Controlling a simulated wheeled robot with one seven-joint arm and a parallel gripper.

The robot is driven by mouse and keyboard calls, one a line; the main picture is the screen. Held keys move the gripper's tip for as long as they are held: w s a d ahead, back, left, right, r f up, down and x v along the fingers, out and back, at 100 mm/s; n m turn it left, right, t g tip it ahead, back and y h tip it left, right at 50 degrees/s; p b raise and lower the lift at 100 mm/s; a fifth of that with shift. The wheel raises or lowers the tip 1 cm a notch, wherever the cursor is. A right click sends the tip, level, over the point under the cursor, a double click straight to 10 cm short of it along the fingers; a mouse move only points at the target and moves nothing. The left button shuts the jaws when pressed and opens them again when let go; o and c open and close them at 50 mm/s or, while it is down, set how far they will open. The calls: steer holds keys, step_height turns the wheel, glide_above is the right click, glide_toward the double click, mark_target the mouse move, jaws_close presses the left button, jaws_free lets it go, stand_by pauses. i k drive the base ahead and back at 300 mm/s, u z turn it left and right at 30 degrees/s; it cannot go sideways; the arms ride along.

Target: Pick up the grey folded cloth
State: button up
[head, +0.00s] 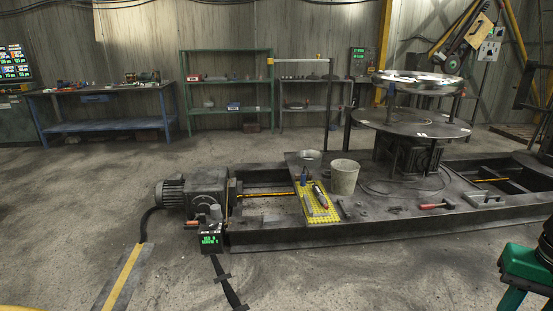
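I cannot make out the grey folded cloth for certain in the head view. Several small dark and grey items lie on the long dark steel bed (290,238), too small to identify. A pale grey bucket (344,178) stands upright behind the mat's right side. My gripper is not in view.
A round table (440,128) with a shiny metal dish (418,84) above it stands at right. A red-handled tool (434,206) lies on the bed. A motor (190,189) sits at its left end. A green stand (524,264) is at lower right. Floor at front is mostly clear.

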mark_target(267, 220)
steer(key=i, duration=3.7)
steer(key=u, duration=0.95)
